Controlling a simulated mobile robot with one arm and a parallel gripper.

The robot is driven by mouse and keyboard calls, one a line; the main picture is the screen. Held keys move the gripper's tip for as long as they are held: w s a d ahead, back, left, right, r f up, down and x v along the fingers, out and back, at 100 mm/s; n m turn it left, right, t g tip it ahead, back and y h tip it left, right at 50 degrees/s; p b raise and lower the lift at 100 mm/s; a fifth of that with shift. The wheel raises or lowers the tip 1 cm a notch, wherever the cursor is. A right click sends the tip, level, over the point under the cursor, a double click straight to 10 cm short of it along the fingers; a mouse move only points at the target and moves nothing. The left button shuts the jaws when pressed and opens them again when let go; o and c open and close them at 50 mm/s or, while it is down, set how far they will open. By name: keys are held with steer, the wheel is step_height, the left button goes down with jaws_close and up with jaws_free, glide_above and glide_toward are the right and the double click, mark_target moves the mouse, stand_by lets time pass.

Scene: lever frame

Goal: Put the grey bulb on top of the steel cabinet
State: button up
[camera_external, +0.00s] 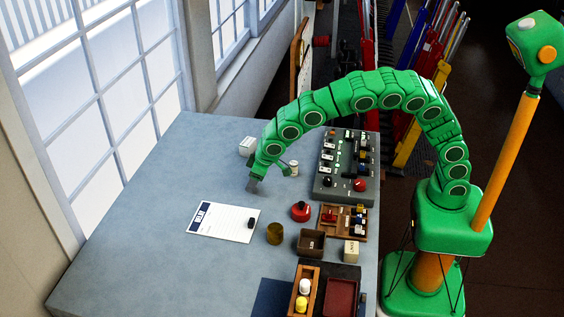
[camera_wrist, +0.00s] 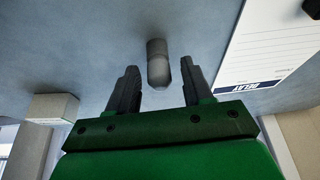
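The grey bulb (camera_wrist: 157,60) shows in the wrist view as a small grey cylinder with a tapered end. It lies between and slightly beyond my gripper's fingertips (camera_wrist: 145,80), with a gap on each side. My gripper (camera_external: 254,186) is open and points down low over the middle of the table. In the external view the bulb cannot be made out there. A pale grey box (camera_external: 247,146) stands behind the gripper near the window; it also shows at the left of the wrist view (camera_wrist: 50,106). I cannot tell whether it is the steel cabinet.
A small white cylinder (camera_external: 294,168) and a switch panel (camera_external: 345,165) stand to the right. A red knob (camera_external: 300,211), olive cup (camera_external: 275,233) and several boxes stand nearer. The table's left is clear.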

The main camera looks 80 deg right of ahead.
steer(key=v, duration=1.2)
steer(key=shift+r, duration=0.2)
